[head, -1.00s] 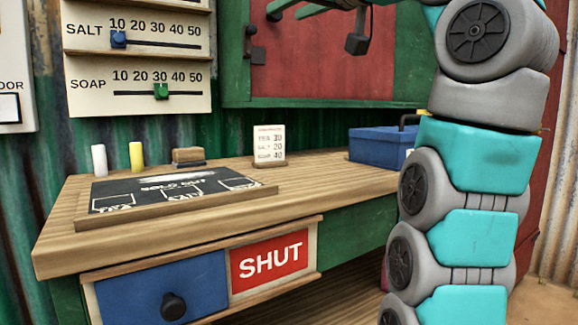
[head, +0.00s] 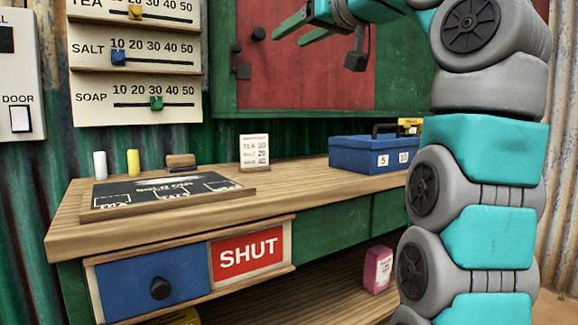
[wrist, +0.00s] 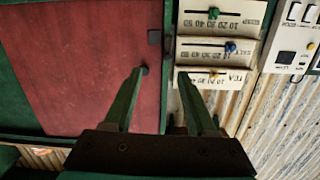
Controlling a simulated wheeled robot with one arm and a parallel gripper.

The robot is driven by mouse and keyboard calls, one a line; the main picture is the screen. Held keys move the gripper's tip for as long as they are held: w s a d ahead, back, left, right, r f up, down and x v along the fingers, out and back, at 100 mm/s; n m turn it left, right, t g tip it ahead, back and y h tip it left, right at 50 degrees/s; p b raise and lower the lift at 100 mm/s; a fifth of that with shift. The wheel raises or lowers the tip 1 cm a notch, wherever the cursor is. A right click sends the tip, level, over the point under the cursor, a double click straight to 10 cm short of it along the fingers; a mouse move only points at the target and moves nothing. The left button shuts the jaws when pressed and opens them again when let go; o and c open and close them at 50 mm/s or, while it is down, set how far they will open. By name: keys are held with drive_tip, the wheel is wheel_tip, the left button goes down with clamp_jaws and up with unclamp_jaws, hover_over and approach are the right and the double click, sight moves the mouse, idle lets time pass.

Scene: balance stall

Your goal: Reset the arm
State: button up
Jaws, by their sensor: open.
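My gripper (head: 290,32) is at the top of the head view, raised in front of the red cupboard door and above the counter. Its two green fingers are apart, with nothing between them. In the wrist view my gripper (wrist: 160,75) is also open and empty, with the red door (wrist: 85,60) behind it and the slider boards to the right. My teal and grey arm rises along the right side of the head view and bends left at the top, hiding part of the counter's right end.
The counter (head: 300,185) holds a chalkboard (head: 150,192), chalks, an eraser (head: 181,161), a price card (head: 254,150) and a blue box (head: 370,155). Slider boards (head: 135,90) hang at left. Below are a blue drawer (head: 180,285), a SHUT sign (head: 248,252) and a pink packet (head: 378,268).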

wheel_tip(320, 180, down, 13)
drive_tip(key=w+d+m+g+h+p, duration=0.2)
drive_tip(key=w+m+g+h+p, duration=0.1)
drive_tip(key=g, duration=0.1)
drive_tip(key=s+d+f+m+g+h+p, duration=0.15)
drive_tip(key=s+f, duration=0.25)
drive_tip(key=f, duration=0.4)
drive_tip(key=s+d+f+g+h+p, duration=0.1)
drive_tip(key=s+d+f+g, duration=0.2)
drive_tip(key=f, duration=0.6)
drive_tip(key=s+d+f+g+h+p, duration=0.1)
drive_tip(key=s+d+f+g+h, duration=0.1)
drive_tip(key=s+f, duration=1.1)
drive_tip(key=s+d+f+m+g+h+p, duration=0.1)
drive_tip(key=s+d+f+g, duration=0.4)
drive_tip(key=s+f, duration=0.7)
drive_tip(key=s+p, duration=0.1)
drive_tip(key=s, duration=0.6)
drive_tip(key=shift+s+f+h+p, duration=0.15)
drive_tip(key=shift+f+h+p, duration=0.15)
drive_tip(key=shift+f+h, duration=0.05)
drive_tip(key=shift+d, duration=0.1)
